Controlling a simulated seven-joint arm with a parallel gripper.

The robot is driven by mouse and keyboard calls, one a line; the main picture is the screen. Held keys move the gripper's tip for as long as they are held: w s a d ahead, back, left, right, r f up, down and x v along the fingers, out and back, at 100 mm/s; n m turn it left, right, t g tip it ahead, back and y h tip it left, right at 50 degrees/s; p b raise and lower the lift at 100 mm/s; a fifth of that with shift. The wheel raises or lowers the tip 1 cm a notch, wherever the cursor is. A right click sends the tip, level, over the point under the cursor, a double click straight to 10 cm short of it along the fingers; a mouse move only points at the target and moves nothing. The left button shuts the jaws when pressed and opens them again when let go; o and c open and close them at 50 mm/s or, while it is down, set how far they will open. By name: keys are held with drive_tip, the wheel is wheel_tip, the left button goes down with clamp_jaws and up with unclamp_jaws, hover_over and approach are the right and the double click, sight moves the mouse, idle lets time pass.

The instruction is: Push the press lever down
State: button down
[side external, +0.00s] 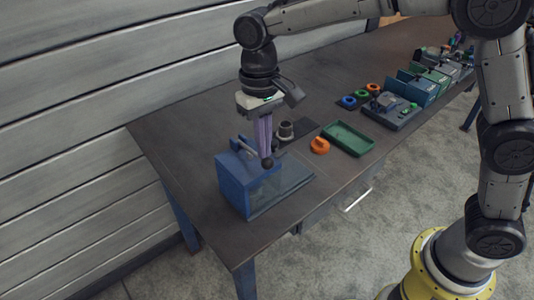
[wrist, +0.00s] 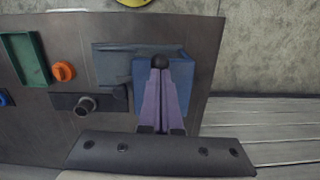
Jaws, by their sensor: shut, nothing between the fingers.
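The press is a blue block (side external: 236,188) on a dark flat base plate (side external: 291,183) at the near left end of the bench. It also shows in the wrist view as a blue body (wrist: 181,70) behind my fingers. A short grey bar (side external: 243,147) sits atop the block. My gripper (side external: 266,155), with purple fingers, is shut and points down at the knob. I cannot tell whether they touch. The fingers hide part of the lever.
A grey flanged pipe (side external: 286,130) stands on a dark plate behind the press. An orange knob-like part (side external: 320,145) and a green tray (side external: 348,139) lie to the right. More fixtures, including blue and orange rings, line the bench farther back. The bench's left back area is clear.

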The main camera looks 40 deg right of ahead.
wheel_tip(320, 180, down, 4)
drive_tip(key=shift+s+d+r, duration=0.1)
drive_tip(key=shift+d+r, duration=0.05)
drive_tip(key=shift+r, duration=0.05)
drive_tip(key=shift+w+d+r, duration=0.1)
drive_tip(key=shift+w+r, duration=0.15)
drive_tip(key=shift+w, duration=0.55)
drive_tip(key=shift+w+d+r, duration=0.1)
drive_tip(key=shift+w+r, duration=0.1)
drive_tip(key=shift+w, duration=0.6)
drive_tip(key=shift+a, duration=0.1)
wheel_tip(320, 180, up, 15)
drive_tip(key=w, duration=0.1)
drive_tip(key=shift+w+r, duration=0.15)
drive_tip(key=shift+r, duration=0.05)
